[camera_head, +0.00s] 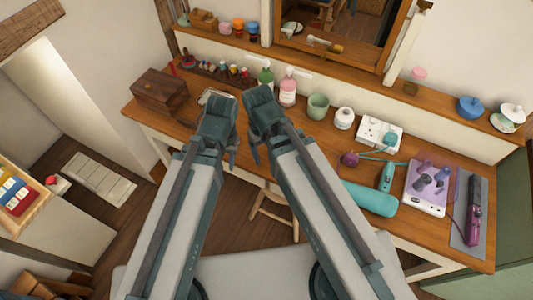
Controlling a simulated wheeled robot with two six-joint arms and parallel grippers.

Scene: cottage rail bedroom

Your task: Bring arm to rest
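My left arm (180,220) and my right arm (325,205) both reach up from the bottom edge, side by side. Their dark upper ends come close together in front of the desk. A small dark part of my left gripper (231,157) shows beside the end of the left arm; its fingers are mostly hidden. My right gripper (254,157) is also mostly hidden behind its arm. I see nothing held in either one, but cannot make out the fingertips.
A long wooden desk (430,235) runs across behind the arms. It bears a wooden box (160,92), bottles, a green cup (318,106), a teal cylinder (370,199) and a white tray (425,205) with purple items. A stool (270,212) stands below. Open floor lies at left.

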